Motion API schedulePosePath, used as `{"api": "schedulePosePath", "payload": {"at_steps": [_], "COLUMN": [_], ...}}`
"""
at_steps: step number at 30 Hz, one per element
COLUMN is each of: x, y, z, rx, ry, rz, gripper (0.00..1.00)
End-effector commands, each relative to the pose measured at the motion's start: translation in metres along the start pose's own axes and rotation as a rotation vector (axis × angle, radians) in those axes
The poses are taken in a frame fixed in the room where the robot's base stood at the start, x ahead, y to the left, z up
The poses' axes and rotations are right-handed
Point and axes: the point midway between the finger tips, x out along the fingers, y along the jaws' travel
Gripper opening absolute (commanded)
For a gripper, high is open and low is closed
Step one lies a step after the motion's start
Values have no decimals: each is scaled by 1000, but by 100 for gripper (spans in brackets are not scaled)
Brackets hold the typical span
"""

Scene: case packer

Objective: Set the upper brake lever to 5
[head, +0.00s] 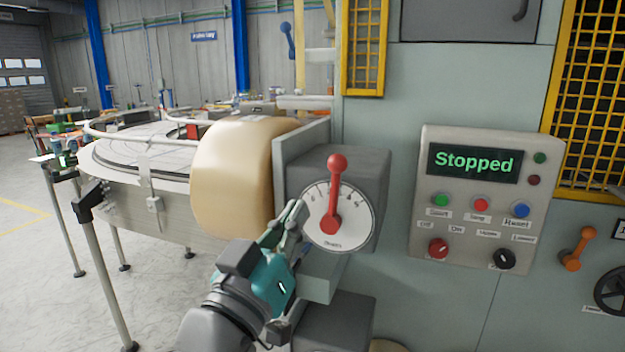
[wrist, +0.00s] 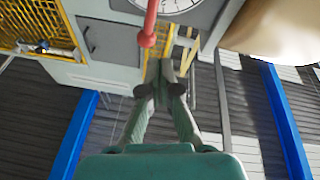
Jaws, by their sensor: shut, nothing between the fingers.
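The upper brake lever (head: 335,190) is red with a ball knob and is mounted on a white numbered dial (head: 357,220) on a grey box. It points almost straight up, tilted slightly right; the number beneath it is hard to read. My gripper (head: 300,208) is shut and empty, at the dial's left edge, below and left of the knob. In the wrist view the lever's red knob (wrist: 147,40) appears just up and left of my closed fingertips (wrist: 163,68). Whether they touch the lever cannot be told.
A cream rounded cover (head: 235,175) stands left of the dial box. A control panel (head: 475,200) reading "Stopped" is to the right, with an orange lever (head: 578,248) beyond it. Another grey box (head: 335,322) sits below. A round conveyor table (head: 135,158) is at the back left.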

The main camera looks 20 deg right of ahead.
Motion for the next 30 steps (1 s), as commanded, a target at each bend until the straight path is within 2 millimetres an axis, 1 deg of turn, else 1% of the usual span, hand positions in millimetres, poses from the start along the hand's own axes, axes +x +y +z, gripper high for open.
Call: {"api": "schedulePosePath", "payload": {"at_steps": [1,6,15,18,21,24,27,30], "x": [-1,-5,-19,-24,-29,-32,-34,-30], "y": [-6,-21,-42,-48,-51,-53,-54,-53], "z": [-3,-10,-28,-34,-38,-42,-43,-42], "rx": [-103,-481,-1136,-1328,-1479,-1579,-1631,-1645], "ry": [-19,-92,-236,-280,-315,-338,-349,-353], "rz": [7,24,-7,-33,-58,-79,-89,-92], "gripper": [0,0,0,0,0,0,0,0]}}
